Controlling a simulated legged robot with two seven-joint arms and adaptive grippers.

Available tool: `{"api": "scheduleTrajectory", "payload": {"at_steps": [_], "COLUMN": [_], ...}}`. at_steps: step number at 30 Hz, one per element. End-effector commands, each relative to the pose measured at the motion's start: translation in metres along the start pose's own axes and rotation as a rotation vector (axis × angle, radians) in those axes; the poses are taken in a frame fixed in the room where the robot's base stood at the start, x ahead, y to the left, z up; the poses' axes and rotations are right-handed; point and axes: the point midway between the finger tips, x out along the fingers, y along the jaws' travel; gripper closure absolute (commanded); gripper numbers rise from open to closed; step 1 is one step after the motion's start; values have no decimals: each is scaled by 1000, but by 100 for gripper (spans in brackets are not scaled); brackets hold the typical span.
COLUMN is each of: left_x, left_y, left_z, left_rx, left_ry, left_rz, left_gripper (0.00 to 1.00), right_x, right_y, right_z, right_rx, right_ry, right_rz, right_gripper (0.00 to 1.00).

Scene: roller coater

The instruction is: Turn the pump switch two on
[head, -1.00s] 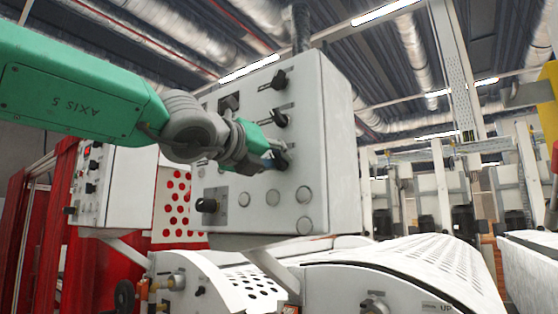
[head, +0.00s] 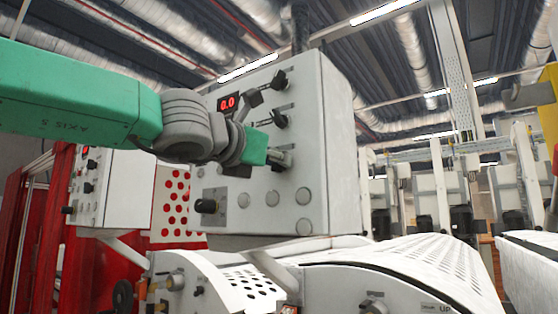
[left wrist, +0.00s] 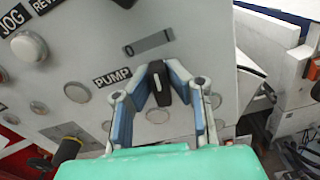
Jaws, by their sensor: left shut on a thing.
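The pump switch is a black knob (left wrist: 158,88) in the left wrist view, with a PUMP label (left wrist: 113,77) to its left. A 0–I scale (left wrist: 148,43) is above it, and the knob's upper end points toward the scale, nearer the I side. My left gripper (left wrist: 163,90) has its blue-padded fingers on both sides of this knob and is shut on it. My right gripper is out of view.
Two more black knobs (head: 279,121) sit above on the box, with a red 0.0 display (head: 227,103) at left. A black knob (head: 206,206) and round buttons (head: 273,197) are below. A second control box (head: 118,188) stands left. White perforated covers (head: 420,262) lie below.

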Motion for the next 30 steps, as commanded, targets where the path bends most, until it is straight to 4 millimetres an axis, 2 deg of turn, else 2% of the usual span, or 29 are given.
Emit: {"api": "scheduleTrajectory", "payload": {"at_steps": [6,15,30], "left_x": [-1,-1,-1], "left_y": [0,-2,-3], "left_z": [4,3,2], "left_rx": [171,324,379], "left_ry": [-5,-4,-4], "left_rz": [2,2,1], "left_gripper": [100,100,100], "right_x": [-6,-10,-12], "right_y": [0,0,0], "right_z": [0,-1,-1], "right_rx": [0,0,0], "right_ry": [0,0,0], "right_rz": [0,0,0], "right_gripper": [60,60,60]}}
